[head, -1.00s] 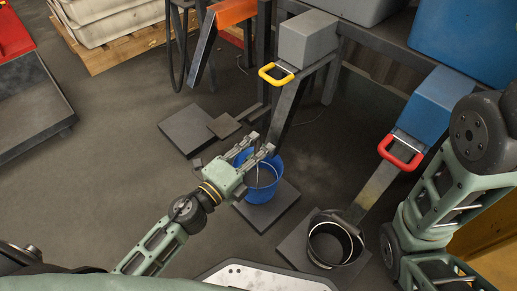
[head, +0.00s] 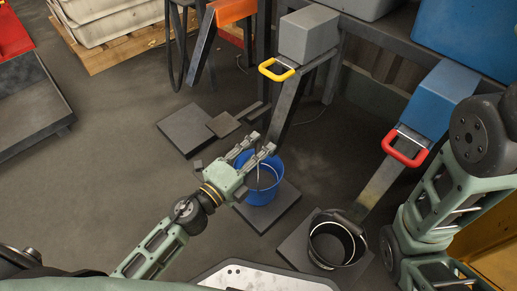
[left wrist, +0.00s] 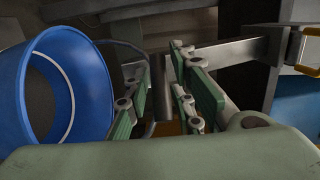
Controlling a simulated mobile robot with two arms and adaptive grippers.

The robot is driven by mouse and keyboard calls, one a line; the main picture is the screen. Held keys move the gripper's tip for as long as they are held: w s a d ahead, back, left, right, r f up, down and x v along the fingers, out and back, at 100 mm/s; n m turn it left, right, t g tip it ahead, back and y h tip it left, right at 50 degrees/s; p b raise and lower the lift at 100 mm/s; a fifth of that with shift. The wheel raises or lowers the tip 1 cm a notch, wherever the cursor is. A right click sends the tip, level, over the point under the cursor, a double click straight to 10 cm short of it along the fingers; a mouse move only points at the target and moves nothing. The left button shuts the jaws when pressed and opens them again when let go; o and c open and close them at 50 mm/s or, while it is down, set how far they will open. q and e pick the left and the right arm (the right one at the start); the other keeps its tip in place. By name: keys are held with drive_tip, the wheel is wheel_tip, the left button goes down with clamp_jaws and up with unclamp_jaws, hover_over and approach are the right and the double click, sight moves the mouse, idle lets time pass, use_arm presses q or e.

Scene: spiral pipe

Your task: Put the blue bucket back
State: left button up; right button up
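The blue bucket (head: 264,188) stands upright on a dark square plate (head: 284,210) on the floor, below the grey box with the yellow handle. Its thin handle seems to stand up near my fingers. My left gripper (head: 260,146) is over the bucket's upper left side, fingers apart, partly hiding the rim. In the left wrist view, the blue bucket (left wrist: 88,85) is at the left, outside the open fingers (left wrist: 168,95). A grey upright piece shows between the fingers; I cannot tell what it is. My right arm shows at the right edge, but its gripper is out of view.
A black bucket (head: 335,243) stands on another plate at right, below the blue box with the red handle (head: 405,147). Bare plates (head: 186,130) lie behind my left gripper. A metal frame stands behind.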

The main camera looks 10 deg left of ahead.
use_arm(q)
drive_tip(key=shift+o, duration=0.7)
drive_tip(key=shift+r, duration=0.15)
drive_tip(key=shift+s+a, duration=0.15)
drive_tip(key=shift+s, duration=0.2)
drive_tip(key=b+v, duration=0.4)
drive_tip(key=v, duration=0.7)
drive_tip(key=shift+s, duration=0.15)
